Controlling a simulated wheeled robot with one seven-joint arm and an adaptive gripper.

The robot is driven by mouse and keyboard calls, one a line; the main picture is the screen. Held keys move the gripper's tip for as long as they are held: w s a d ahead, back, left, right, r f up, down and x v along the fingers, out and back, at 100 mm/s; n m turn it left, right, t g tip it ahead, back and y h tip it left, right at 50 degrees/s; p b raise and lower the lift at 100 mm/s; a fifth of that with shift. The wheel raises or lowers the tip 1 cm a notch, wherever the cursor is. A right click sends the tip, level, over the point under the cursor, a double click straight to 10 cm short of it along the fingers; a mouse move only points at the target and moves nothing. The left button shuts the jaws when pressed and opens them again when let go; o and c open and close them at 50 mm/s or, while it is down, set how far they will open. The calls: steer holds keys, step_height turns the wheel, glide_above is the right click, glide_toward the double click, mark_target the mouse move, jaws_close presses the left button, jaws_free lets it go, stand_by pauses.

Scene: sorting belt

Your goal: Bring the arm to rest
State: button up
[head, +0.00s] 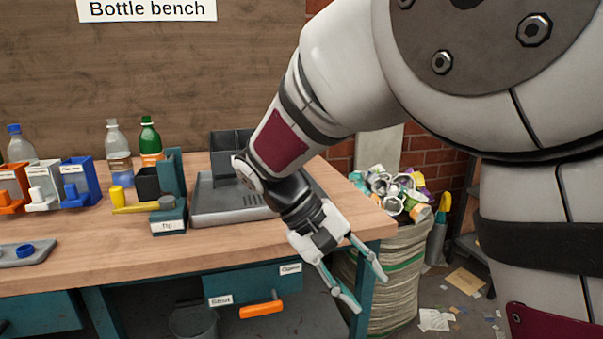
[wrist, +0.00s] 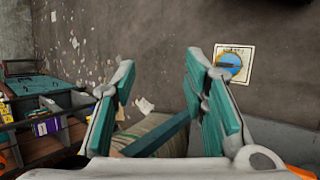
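My gripper (head: 366,282) is in front of the right front corner of the wooden bench (head: 110,245) in the head view. It points down and to the right, its fingers apart and nothing between them. My arm comes in from the upper right of that view and bends down to the gripper. In the wrist view my gripper (wrist: 163,100) also shows spread fingers with teal pads.
A large sack (head: 385,285) filled with crumpled waste stands right of the bench, close behind my gripper. Bottles, small dispensers and a grey tray (head: 230,206) stand on the bench. Scraps litter the floor at right.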

steer(key=s+d+r+m+y, duration=0.1)
steer(key=s+d+r+y, duration=0.15)
steer(key=s+d, duration=0.35)
steer(key=s+d+r+m+y, duration=0.1)
steer(key=s+d+r+y, duration=0.15)
steer(key=s, duration=0.65)
steer(key=s+d+f+t+y, duration=0.1)
steer(key=s+f+t+y, duration=0.15)
steer(key=s, duration=0.85)
step_height(320, 180, up, 28)
steer(key=t+p, duration=0.3)
steer(key=p, duration=2.4)
steer(key=shift+d+f+m+t, duration=0.15)
steer(key=shift+d+m+t, duration=0.15)
steer(key=shift+d+t, duration=0.05)
